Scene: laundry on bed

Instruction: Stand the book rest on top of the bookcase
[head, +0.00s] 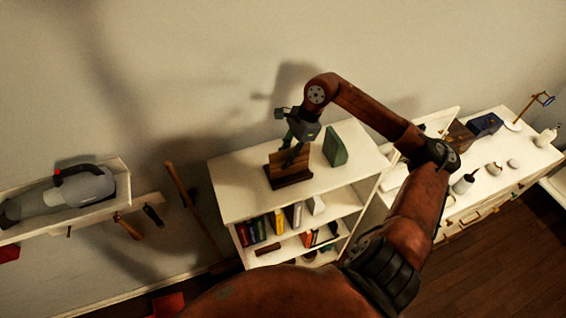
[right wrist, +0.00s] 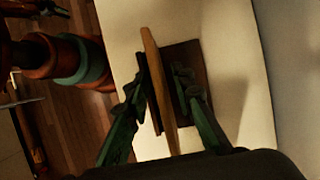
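The wooden book rest (head: 288,168) stands upright on its dark base on the white top of the bookcase (head: 236,196). My right gripper (head: 294,150) reaches down over its upright board. In the right wrist view, the board of the book rest (right wrist: 158,85) lies between the two green fingers of my right gripper (right wrist: 160,82). The fingers are spread, with a gap showing between the right finger and the board. The base (right wrist: 190,58) rests on the pale bookcase top. My left gripper is not in view.
A dark green block (head: 335,146) stands on the bookcase top to the right of the book rest. Books (head: 258,229) fill part of the shelves below. A wall shelf at left holds a grey handheld vacuum (head: 80,190). Bare top lies left of the book rest.

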